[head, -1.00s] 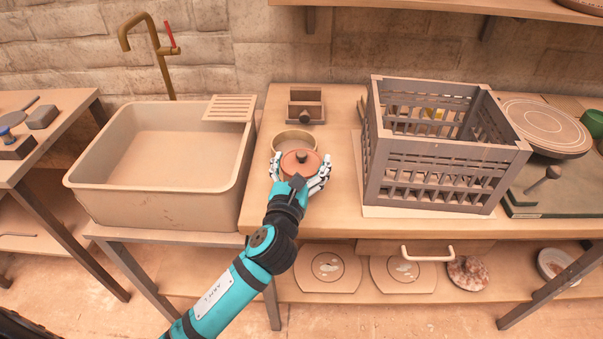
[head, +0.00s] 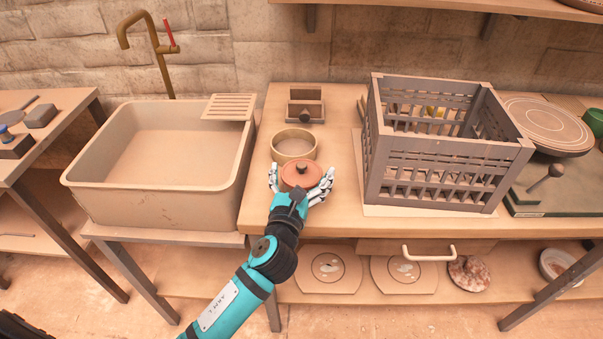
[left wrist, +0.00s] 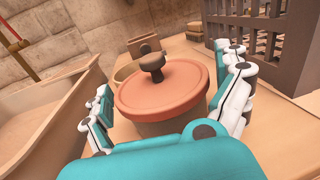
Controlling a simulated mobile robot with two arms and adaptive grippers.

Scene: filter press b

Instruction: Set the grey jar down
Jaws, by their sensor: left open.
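The jar (left wrist: 168,126) has a grey-beige body under a terracotta lid with a dark knob. It stands upright on the wooden table near the front edge; in the head view mostly its lid (head: 301,177) shows. My left gripper (head: 302,180) is open, with its fingers on both sides of the jar. In the left wrist view the fingers (left wrist: 170,95) stand apart from the jar's sides, with the jar between them. My right gripper is not in view.
A round tan ring or bowl (head: 294,143) sits just behind the jar. A small wooden block holder (head: 305,103) is further back. A sink (head: 160,195) is left of the table (head: 345,215), and a slatted crate (head: 440,165) is to the right.

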